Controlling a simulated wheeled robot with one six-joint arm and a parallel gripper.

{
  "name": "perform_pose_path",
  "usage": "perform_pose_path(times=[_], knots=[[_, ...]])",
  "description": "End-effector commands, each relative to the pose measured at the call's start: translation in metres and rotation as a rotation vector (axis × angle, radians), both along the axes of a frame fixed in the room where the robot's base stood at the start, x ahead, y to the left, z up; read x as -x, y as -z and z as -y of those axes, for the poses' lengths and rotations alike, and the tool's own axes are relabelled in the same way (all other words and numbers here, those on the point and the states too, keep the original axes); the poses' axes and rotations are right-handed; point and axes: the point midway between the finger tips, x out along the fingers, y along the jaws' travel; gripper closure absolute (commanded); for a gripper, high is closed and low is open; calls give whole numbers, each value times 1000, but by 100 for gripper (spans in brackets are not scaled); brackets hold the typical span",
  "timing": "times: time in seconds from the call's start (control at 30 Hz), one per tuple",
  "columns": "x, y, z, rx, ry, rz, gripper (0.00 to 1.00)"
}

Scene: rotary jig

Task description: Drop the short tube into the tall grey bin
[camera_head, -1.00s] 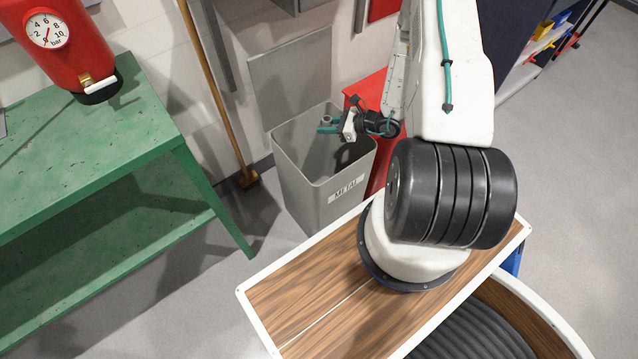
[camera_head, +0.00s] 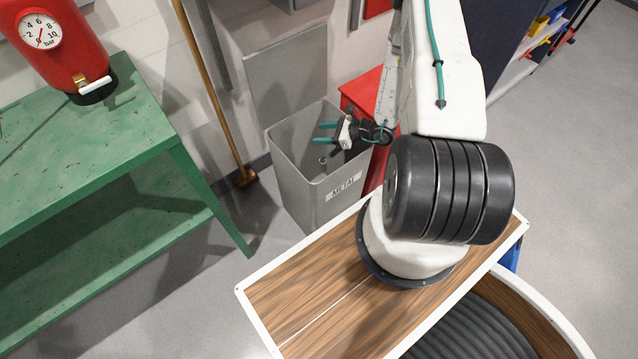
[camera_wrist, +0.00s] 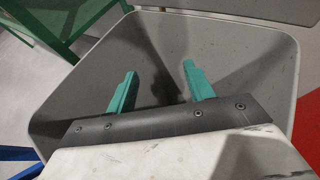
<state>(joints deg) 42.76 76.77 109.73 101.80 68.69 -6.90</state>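The tall grey bin (camera_head: 312,203), labelled METAL, stands on the floor in the middle of the head view, with its mouth open upward. My gripper (camera_head: 316,133) is over the bin's mouth with its two teal fingers apart and nothing between them. A small grey ring-like piece, which looks like the short tube (camera_head: 322,160), shows below the fingers within the bin's opening. I cannot tell whether it is falling or resting. In the wrist view the open fingers (camera_wrist: 160,70) point into the bin (camera_wrist: 235,55); I cannot make out the tube there.
A green workbench (camera_head: 90,150) with a red gauge tank (camera_head: 65,45) stands at the left. A red box (camera_head: 362,92) stands right behind the bin. Grey floor is clear at the right.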

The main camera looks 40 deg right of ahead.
Motion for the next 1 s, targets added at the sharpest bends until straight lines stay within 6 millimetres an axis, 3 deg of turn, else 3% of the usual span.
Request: perform_pose_path(times=[0.27,0.7,1.0], knots=[[5,-3,5,0,2,0,47],[52,-28,42,1,2,0,47],[57,-30,44,0,0,0,47]])
